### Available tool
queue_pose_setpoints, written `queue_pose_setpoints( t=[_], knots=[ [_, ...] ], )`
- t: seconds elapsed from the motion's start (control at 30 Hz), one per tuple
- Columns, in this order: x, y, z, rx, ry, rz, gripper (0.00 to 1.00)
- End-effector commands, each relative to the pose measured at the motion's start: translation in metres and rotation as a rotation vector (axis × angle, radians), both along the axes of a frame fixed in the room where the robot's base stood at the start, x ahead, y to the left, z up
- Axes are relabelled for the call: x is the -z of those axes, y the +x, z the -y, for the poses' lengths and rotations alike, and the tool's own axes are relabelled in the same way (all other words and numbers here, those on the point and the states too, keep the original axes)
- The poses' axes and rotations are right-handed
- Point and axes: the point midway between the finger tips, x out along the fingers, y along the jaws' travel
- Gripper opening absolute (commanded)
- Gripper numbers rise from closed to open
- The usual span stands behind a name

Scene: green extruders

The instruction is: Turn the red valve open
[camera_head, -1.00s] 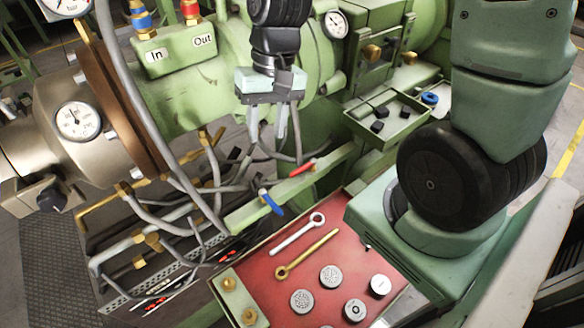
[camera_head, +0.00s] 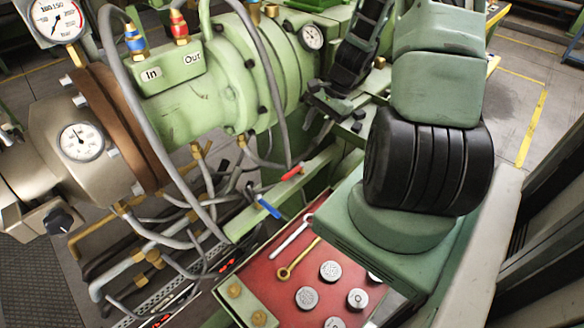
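The red valve handle (camera_head: 292,173) is a short lever on the green rail below the big green barrel. It lies slanted, its outer end up to the right. A blue valve handle (camera_head: 268,207) sits lower left on the same rail. My gripper (camera_head: 317,126) hangs above and to the right of the red handle, apart from it. Its fingers point down and look parted, with nothing seen between them, though they are small and dark here. My arm partly covers the area to the right of the rail.
A red-topped tray (camera_head: 262,277) with wrenches and round metal pieces lies below the rail. Grey hoses (camera_head: 283,110) run down close to the left of the gripper. The green barrel (camera_head: 205,105) with an In/Out block (camera_head: 172,66) stands at upper left.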

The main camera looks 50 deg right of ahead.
Motion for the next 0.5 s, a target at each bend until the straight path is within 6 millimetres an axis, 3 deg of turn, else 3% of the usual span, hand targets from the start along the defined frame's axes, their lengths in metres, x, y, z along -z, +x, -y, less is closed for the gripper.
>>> queue_pose_setpoints(
  t=[0.5],
  knots=[
    [0.082, 0.018, -0.036, -0.003, 0.005, -0.002, 0.37]
  ],
)
